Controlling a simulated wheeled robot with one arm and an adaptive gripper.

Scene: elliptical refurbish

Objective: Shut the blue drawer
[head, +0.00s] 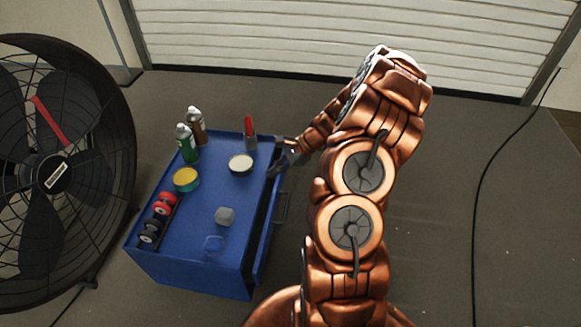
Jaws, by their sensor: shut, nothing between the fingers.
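The blue cabinet (212,262) stands left of my arm. On its right side the blue drawer (263,250) sticks out a little, with a dark gap between it and the cabinet top. A thin handle (281,207) is on the drawer's outer face. My gripper (275,170) is shut and empty at the far end of the drawer side, by the cabinet's back right corner. I cannot tell whether it touches the drawer. My arm comes in from the right and hides the floor behind it.
A large fan (60,170) stands left. Floor to the right is clear except a cable (475,200).

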